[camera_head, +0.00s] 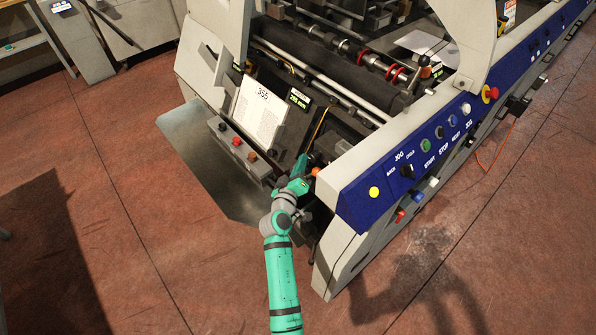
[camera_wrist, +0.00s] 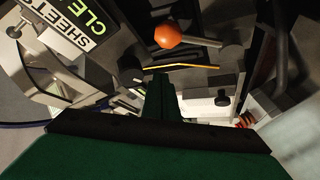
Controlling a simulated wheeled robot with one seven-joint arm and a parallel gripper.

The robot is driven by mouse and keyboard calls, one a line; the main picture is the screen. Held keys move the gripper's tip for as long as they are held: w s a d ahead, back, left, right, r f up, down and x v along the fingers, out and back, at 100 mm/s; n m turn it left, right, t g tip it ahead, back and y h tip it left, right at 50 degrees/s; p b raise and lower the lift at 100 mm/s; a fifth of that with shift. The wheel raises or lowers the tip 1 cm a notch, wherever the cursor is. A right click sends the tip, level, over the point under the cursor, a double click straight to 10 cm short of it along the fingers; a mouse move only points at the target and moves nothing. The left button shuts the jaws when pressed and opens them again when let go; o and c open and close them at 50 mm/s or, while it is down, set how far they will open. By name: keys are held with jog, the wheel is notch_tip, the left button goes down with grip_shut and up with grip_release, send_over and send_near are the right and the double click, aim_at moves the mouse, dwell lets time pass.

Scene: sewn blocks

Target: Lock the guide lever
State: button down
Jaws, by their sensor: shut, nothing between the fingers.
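An orange ball knob (camera_wrist: 168,36) on a short grey rod shows at the top of the wrist view. It looks like the end of the guide lever. In the head view an orange knob (camera_head: 316,171) sits at the near end of the machine, just right of my gripper (camera_head: 302,182). In the wrist view my green gripper (camera_wrist: 160,98) is shut and empty. Its tip points toward the machine, below the knob, and appears apart from it. The lever's pivot and any catch cannot be made out.
A blue control panel (camera_head: 440,140) with several buttons runs along the machine's right side. A second orange knob (camera_head: 424,61) stands further back. A white sheet (camera_head: 262,112) marked 355 and a row of buttons lie left of my gripper. The brown floor (camera_head: 130,200) in front is open.

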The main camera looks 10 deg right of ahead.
aim_at(309, 176)
jog(key=shift+s+d+f, duration=1)
jog(key=shift+d+f, duration=0.15)
jog(key=shift+f, duration=0.05)
jog(key=shift+d, duration=0.1)
jog(key=shift+s+f+m, duration=0.1)
jog(key=shift+s+m, duration=0.1)
jog(key=shift+m, duration=0.1)
